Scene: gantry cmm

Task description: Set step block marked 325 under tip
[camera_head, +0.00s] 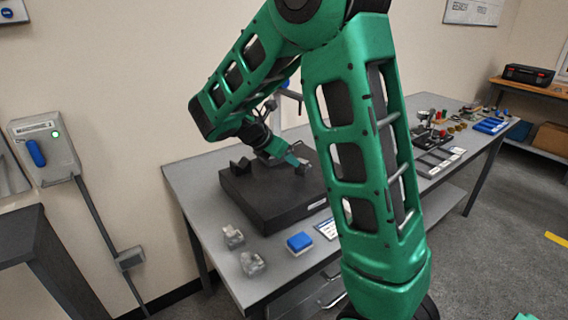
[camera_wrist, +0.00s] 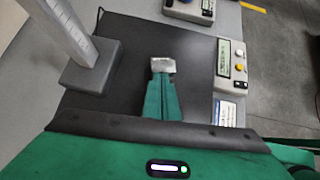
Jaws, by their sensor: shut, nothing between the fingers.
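My gripper (camera_head: 297,162) is low over the dark plate (camera_head: 262,209) on the bench. In the wrist view its green fingers (camera_wrist: 162,76) are closed together. A small silvery piece (camera_wrist: 163,65) shows at their ends, over the plate; I cannot tell whether it is the fingertips or a block just beyond them. No number 325 is readable. In the wrist view a grey upright (camera_wrist: 72,32) on a block-shaped base (camera_wrist: 95,72) stands on the plate, left of the fingers. I cannot make out the tip.
Two pale grey pieces, one (camera_head: 232,237) behind the other (camera_head: 252,264), and a blue-topped box (camera_head: 299,242) lie near the bench's front-left edge. A dark V-shaped piece (camera_head: 240,166) sits on the plate. A boxed display unit (camera_wrist: 230,66) stands right of the fingers.

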